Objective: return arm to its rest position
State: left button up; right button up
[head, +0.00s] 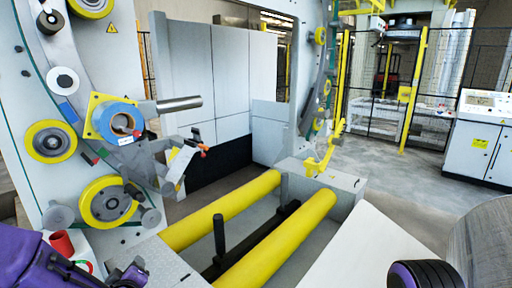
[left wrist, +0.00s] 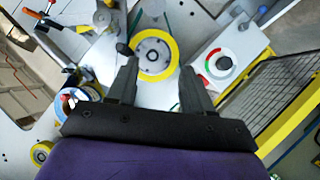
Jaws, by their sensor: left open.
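My left arm comes in purple at the lower left of the head view, with its dark left gripper (head: 132,270) low in front of the machine panel. In the left wrist view the left gripper (left wrist: 156,80) has its two dark fingers apart, with nothing between them. A yellow-rimmed roller (left wrist: 152,52) shows beyond the fingertips. Part of my right arm, purple and black, shows at the lower right of the head view; its gripper is not visible.
A blue-rimmed roll (head: 117,123) sits on the wrapping machine's ring (head: 75,135). A red cylinder (head: 62,243) stands near my left arm. Two yellow rollers (head: 280,240) lie across the middle. A large grey coil (head: 485,240) is at the right. Open floor (head: 400,170) lies behind.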

pick_arm(q)
jog(key=s+d+f+m+g+h+b, duration=0.1)
jog(key=s+f+m+g+b, duration=0.1)
jog(key=s+f, duration=0.7)
jog(key=s+d+f+m+g+b, duration=0.15)
jog(key=s+f, duration=0.35)
jog(key=f, duration=0.8)
jog(key=s+f+m+g+b, duration=0.1)
jog(key=s+f+g, duration=0.1)
jog(key=s+f, duration=0.4)
jog(key=s+f+m+g+h+b, duration=0.1)
jog(key=s+f+g, duration=0.2)
jog(key=s, duration=0.9)
notch_tip(320, 180, down, 3)
jog(key=shift+s+a+f+b, duration=0.2)
jog(key=shift+s+a+b, duration=0.05)
jog(key=shift+b, duration=0.05)
